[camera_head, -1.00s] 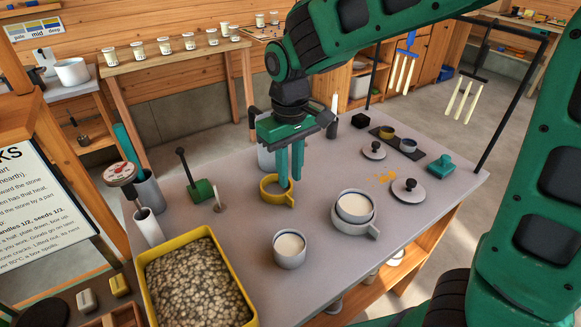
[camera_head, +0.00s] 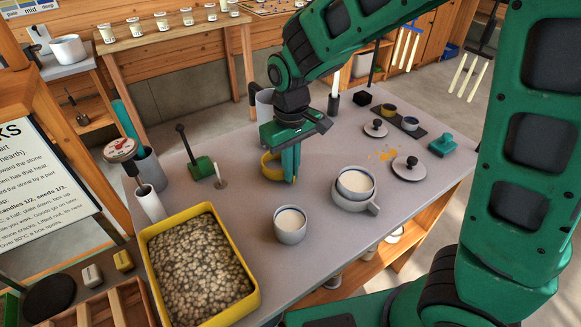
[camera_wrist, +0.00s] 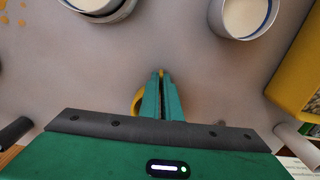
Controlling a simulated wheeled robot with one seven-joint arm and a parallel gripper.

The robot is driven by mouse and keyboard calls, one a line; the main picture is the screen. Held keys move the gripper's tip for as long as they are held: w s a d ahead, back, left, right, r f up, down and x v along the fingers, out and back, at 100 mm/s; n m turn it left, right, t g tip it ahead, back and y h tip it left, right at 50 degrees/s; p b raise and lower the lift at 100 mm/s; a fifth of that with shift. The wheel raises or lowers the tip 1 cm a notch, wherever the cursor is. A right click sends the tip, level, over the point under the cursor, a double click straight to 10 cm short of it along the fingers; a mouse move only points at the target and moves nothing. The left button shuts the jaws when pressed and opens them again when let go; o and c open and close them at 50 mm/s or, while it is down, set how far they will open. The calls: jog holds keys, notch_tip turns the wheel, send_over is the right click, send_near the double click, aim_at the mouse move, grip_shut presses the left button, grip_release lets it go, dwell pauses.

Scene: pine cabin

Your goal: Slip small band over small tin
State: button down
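A yellow band (camera_head: 269,167), a ring that appears to be the small band, rests on the grey table left of and behind the tins. My gripper (camera_head: 290,178) points down with its fingers closed together on the band's right side. In the wrist view my gripper (camera_wrist: 161,90) hides most of the band (camera_wrist: 137,103). A grey tin with pale filling (camera_head: 290,224) stands alone nearer the front, with no band around it. Another pale-filled tin (camera_head: 356,183) sits inside a grey band with a handle (camera_head: 353,203). I cannot tell for certain which tin is the small one.
A yellow tray of pebbles (camera_head: 152,267) stands at the front left. Two knobbed lids (camera_head: 408,166) (camera_head: 375,128), a teal block (camera_head: 442,144) and a dark tray of small cups (camera_head: 425,134) lie at the right. The table between band and front tin is clear.

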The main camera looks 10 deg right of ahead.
jog(key=shift+r, duration=2.9)
jog(key=shift+s, duration=0.1)
